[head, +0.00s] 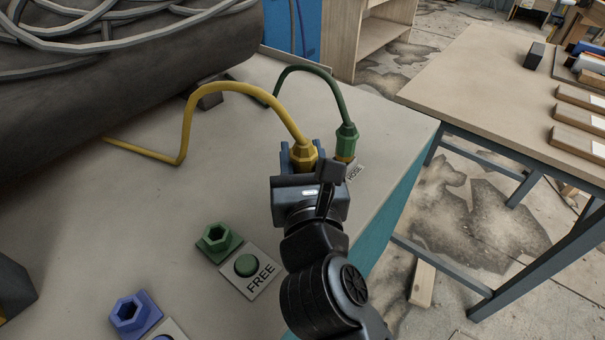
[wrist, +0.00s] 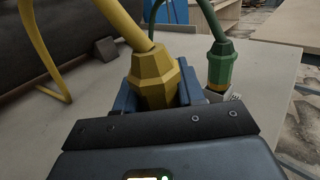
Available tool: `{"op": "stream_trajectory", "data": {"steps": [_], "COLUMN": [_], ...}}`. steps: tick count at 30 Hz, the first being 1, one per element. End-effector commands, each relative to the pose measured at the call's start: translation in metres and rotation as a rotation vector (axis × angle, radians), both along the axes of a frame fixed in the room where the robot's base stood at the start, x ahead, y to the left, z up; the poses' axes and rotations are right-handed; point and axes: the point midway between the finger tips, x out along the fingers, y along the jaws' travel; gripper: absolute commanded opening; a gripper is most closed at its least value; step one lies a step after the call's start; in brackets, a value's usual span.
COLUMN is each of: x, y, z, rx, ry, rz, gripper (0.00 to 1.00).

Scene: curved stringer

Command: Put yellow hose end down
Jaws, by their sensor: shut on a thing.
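The yellow hose end (head: 304,153) is a faceted yellow connector on a yellow hose (head: 226,90) that arches up from the left of the grey bench. My gripper (head: 302,160) is shut on it, with blue fingers on both sides. In the wrist view the yellow hose end (wrist: 154,78) stands upright between the finger pads (wrist: 155,98). Its lower part is hidden by my gripper, so I cannot tell whether it touches the bench.
A green hose end (head: 346,140) stands upright close by on the right, near a label plate. A green hex socket (head: 217,240) with a FREE plate (head: 249,271) and a blue socket (head: 131,312) are at front left. The bench (head: 180,205) between is clear.

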Motion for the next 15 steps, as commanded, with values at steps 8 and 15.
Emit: {"op": "stream_trajectory", "data": {"steps": [8,15], "x": [0.000,0.000], "y": [0.000,0.000], "z": [-0.036,-0.036], "rx": [-0.001,0.001], "ry": [0.002,0.001], "rz": [0.001,0.000], "gripper": [0.04,0.04]}}
